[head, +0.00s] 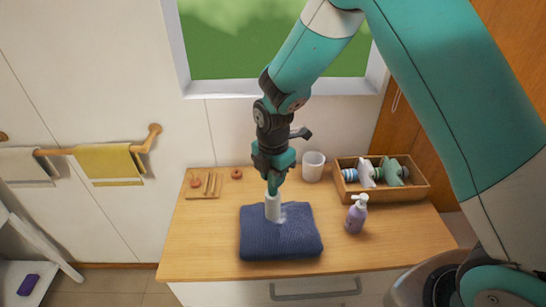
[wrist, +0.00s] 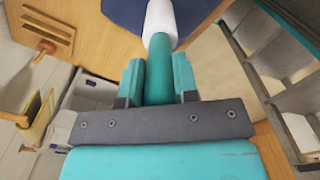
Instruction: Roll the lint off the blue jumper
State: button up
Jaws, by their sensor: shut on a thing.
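The blue jumper (head: 281,238) lies folded on the wooden cart top. A pale grey-white patch shows on it beside the roller; I cannot tell if it is lint. My gripper (head: 273,183) points down over the jumper and is shut on the teal handle of the lint roller (head: 273,207). The roller's white head is at the jumper's upper middle and looks to touch it. In the wrist view, the handle sits between the two teal fingers of my gripper (wrist: 159,82), with the white roller (wrist: 160,18) beyond and a corner of the jumper (wrist: 125,12) at the top.
A lilac pump bottle (head: 357,213) stands right of the jumper. A wooden box (head: 413,196) with several items is at the back right, next to a white cup (head: 313,166). A small wooden board (head: 203,186) is at the back left. The front left top is clear.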

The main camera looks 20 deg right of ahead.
jog(key=shift+r+p, duration=1.55)
jog(key=shift+r, duration=0.95)
